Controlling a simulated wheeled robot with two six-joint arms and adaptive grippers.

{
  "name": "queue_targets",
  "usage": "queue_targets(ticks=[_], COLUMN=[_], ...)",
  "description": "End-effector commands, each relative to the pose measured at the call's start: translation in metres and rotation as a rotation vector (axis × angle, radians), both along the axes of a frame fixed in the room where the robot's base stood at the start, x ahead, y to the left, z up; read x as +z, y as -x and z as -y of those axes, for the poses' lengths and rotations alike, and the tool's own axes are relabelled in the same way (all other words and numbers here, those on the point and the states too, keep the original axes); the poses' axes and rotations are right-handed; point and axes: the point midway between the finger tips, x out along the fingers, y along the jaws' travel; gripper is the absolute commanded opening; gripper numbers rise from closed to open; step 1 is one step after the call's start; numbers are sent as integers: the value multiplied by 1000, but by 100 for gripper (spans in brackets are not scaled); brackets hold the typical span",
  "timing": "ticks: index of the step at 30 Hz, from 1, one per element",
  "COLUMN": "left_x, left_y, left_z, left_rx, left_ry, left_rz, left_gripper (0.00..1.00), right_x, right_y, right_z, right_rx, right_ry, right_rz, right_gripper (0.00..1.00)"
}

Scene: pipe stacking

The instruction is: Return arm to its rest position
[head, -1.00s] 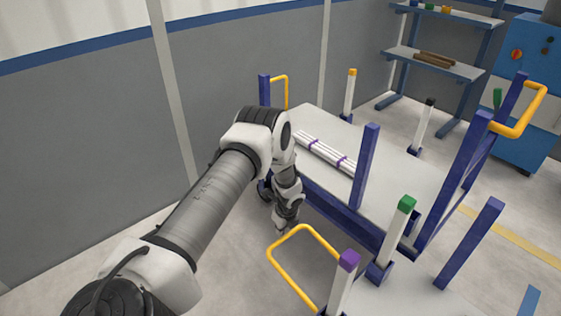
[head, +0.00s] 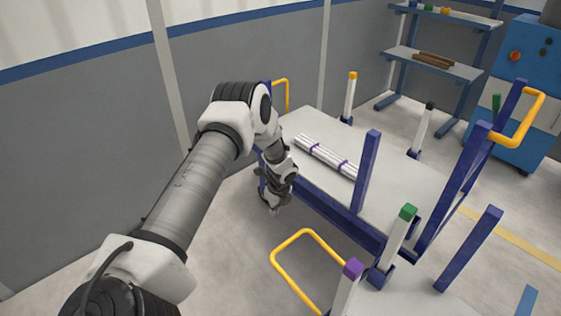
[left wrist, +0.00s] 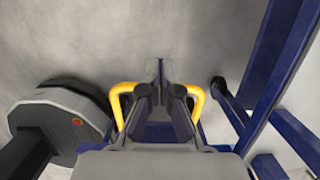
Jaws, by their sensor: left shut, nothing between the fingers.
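My left arm reaches in from the left in the head view. Its gripper (head: 273,207) hangs pointing down beside the near-left edge of the far cart (head: 400,190), over the floor. The gripper also shows in the left wrist view (left wrist: 160,72), with its fingers together and nothing between them. A bundle of white pipes (head: 325,156) with purple bands lies on the cart's grey top, to the right of the gripper and apart from it. My right gripper is in neither view.
A yellow handle (head: 300,262) rises in front of the gripper. White posts with purple (head: 352,269) and green (head: 407,212) caps stand at the lower right. Bare floor lies below the gripper.

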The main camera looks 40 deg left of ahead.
Motion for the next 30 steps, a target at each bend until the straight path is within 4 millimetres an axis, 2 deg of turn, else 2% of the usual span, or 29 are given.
queue_targets(ticks=[3,7,25,28,30], left_x=[14,20,23,36,34], left_y=[-1,-1,-1,-4,10], left_z=[-15,-22,-23,-9,21], left_rx=[3,1,1,-37,-87], left_ry=[0,0,0,-11,-1], left_rz=[3,-1,-3,-21,-80], left_gripper=[0,0,0,0,0], right_x=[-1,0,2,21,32], right_y=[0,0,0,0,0], right_z=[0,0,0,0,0], right_rx=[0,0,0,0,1], right_ry=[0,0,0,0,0], right_rz=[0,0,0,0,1], right_gripper=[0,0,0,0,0])
